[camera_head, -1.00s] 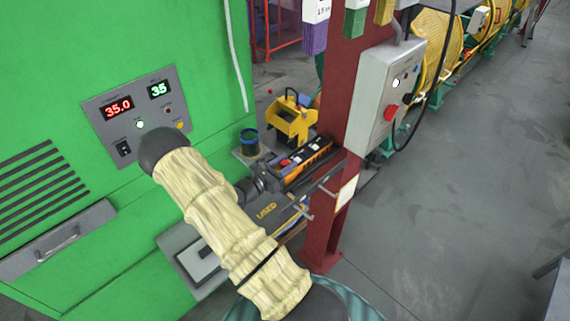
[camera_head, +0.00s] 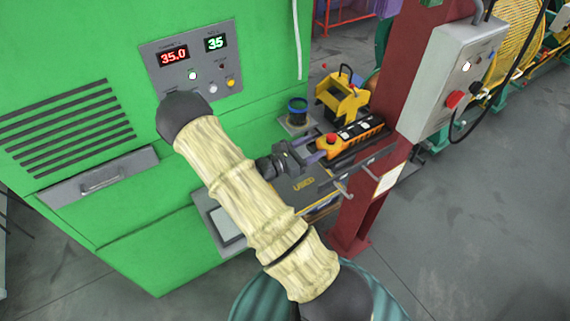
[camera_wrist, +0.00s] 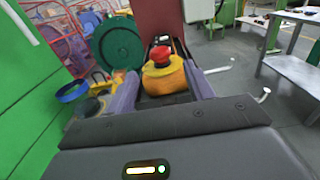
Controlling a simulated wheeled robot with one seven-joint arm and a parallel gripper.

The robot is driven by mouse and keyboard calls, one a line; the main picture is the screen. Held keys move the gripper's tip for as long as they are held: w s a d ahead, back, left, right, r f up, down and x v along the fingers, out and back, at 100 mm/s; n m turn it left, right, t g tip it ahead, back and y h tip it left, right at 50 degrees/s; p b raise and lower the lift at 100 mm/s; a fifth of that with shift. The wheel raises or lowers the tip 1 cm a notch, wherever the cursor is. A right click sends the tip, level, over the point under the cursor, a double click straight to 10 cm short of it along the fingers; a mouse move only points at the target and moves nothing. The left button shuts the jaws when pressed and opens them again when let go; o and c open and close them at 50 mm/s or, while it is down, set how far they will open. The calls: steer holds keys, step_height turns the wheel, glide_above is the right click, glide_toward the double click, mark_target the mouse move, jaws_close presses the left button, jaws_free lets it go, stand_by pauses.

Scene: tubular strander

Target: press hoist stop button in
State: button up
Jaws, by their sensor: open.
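The hoist stop button is a red mushroom button (camera_head: 331,139) on the near end of an orange pendant (camera_head: 373,133) with dark keys. In the wrist view the red button (camera_wrist: 160,55) sits on its yellow collar, with the orange body (camera_wrist: 165,80) below, between my fingers in the picture. The button stands proud of its collar. My gripper (camera_head: 318,160) is open, just left of and below the pendant in the head view. Its purple-grey fingers also show in the wrist view (camera_wrist: 162,88). I cannot tell whether they touch the pendant.
A red post (camera_head: 368,195) with a grey control box (camera_head: 435,85), bearing another red button, stands right of the pendant. A green cabinet (camera_head: 80,60) is at left. A yellow device (camera_head: 343,95) and a blue-rimmed pot (camera_head: 297,110) stand behind. Hooks (camera_head: 342,190) jut by the post.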

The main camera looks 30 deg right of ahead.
steer(key=a+b, duration=0.3)
steer(key=a, duration=0.6)
steer(key=shift+s+a, duration=0.25)
steer(key=shift+s, duration=0.15)
steer(key=s+a+f+m+g+y, duration=0.1)
steer(key=s+a+m+g+y, duration=0.35)
steer(key=s+m+y, duration=0.7)
steer(key=a+r+m+t+y, duration=0.6)
steer(key=a+m, duration=0.1)
steer(key=shift+w+r+b, duration=0.15)
steer(key=shift+r+b, duration=0.1)
steer(key=shift+b, duration=0.15)
steer(key=shift+m+y, duration=0.25)
